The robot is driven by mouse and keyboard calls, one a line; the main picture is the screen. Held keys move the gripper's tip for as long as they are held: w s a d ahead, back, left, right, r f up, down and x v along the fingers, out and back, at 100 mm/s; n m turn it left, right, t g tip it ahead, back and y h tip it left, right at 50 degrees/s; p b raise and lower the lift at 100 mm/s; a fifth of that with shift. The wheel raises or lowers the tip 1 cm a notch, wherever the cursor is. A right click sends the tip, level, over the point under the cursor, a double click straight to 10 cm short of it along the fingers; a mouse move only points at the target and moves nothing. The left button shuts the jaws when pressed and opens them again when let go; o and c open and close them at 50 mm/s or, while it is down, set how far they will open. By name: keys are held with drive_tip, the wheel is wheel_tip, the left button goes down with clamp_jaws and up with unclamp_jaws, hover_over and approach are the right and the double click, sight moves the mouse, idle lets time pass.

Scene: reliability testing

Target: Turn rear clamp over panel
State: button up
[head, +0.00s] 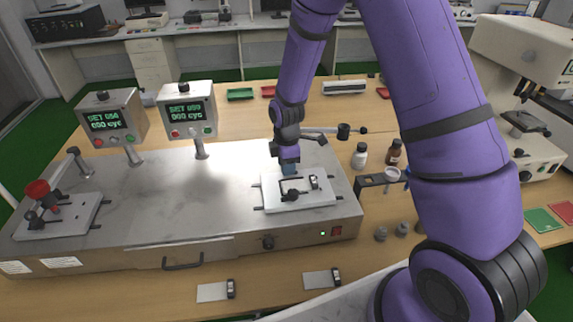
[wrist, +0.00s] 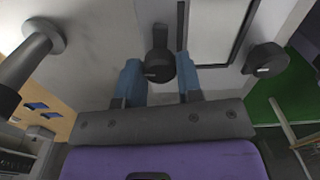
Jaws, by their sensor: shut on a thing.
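A white fixture plate (head: 325,199) lies on the right part of the metal bench. On it is a panel framed by a black outline, which also shows in the wrist view (wrist: 215,32). My gripper (head: 288,171) reaches down at the plate's rear edge. In the wrist view my gripper (wrist: 157,80) has its blue fingers on both sides of the black rear clamp (wrist: 158,52), shut on it. The clamp lies alongside the black outline. In the head view my gripper hides it. Another black clamp (head: 290,196) sits at the front, and one (head: 314,182) at the right.
A post with a horizontal bar and black head (head: 343,131) stands behind the plate. Bottles (head: 360,156) and a small stand (head: 372,181) are to the right. Two display boxes (head: 187,112) stand on the left. A second fixture with a red knob (head: 37,190) is far left. The bench middle is clear.

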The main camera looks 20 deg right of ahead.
drive_tip(key=m, duration=0.8)
drive_tip(key=shift+m, duration=0.3)
drive_tip(key=m, duration=0.4)
drive_tip(key=shift+m, duration=2.1)
drive_tip(key=o, duration=0.9)
drive_tip(key=shift+r, duration=0.1)
